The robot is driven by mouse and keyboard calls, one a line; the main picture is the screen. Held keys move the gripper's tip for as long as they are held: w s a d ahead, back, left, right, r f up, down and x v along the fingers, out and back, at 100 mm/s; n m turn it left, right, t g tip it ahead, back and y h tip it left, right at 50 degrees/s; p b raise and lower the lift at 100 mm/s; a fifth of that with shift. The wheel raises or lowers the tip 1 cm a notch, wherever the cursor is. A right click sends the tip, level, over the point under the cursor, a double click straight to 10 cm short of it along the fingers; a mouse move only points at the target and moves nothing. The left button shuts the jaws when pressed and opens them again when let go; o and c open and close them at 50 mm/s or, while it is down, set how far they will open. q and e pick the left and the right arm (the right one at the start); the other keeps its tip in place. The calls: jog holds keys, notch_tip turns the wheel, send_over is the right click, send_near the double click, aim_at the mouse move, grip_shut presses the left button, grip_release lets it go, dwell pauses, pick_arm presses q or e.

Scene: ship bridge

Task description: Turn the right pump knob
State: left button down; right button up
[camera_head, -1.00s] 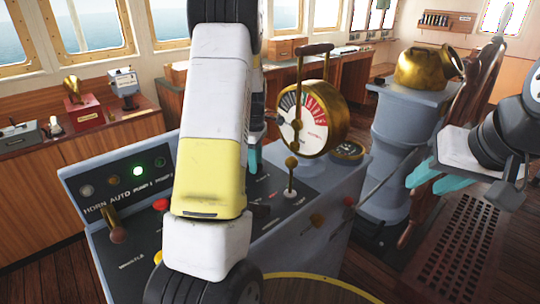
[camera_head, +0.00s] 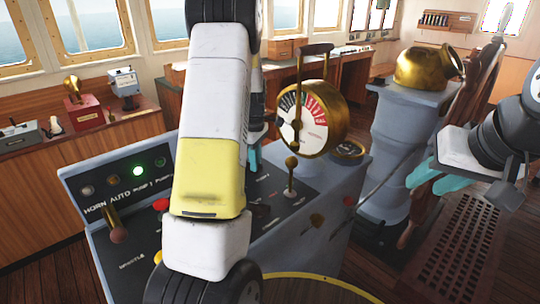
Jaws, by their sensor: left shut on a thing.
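The console (camera_head: 330,225) carries a lamp panel with HORN, AUTO and PUMP labels. One pump lamp (camera_head: 138,171) glows green, and the lamp to its right (camera_head: 160,162) is dark. The right pump knob cannot be made out; my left arm covers the middle of the console. My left gripper (camera_head: 254,158) shows only as a bit of teal finger behind that arm, low over the console. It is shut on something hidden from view. My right gripper (camera_head: 438,176) is open and empty, right of the console, with its teal fingers apart.
A brass telegraph dial (camera_head: 312,118) with an upright handle stands behind the console. A small brass-knobbed lever (camera_head: 291,178) rises right of my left arm. A wooden-handled lever (camera_head: 115,225) is at left. A grey pedestal (camera_head: 400,130) with a brass top stands behind right.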

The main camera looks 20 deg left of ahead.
pick_arm(q)
jog(key=m, duration=0.5)
jog(key=shift+s, duration=0.15)
jog(key=m, duration=0.5)
jog(key=shift+a+m, duration=0.15)
jog(key=shift+m, duration=0.15)
dwell(0.3)
jog(key=c, duration=1.5)
grip_release()
jog(key=shift+o, duration=0.2)
jog(key=shift+s, duration=0.1)
jog(key=shift+r, duration=0.1)
notch_tip(320, 180, up, 7)
jog(key=shift+r, duration=0.3)
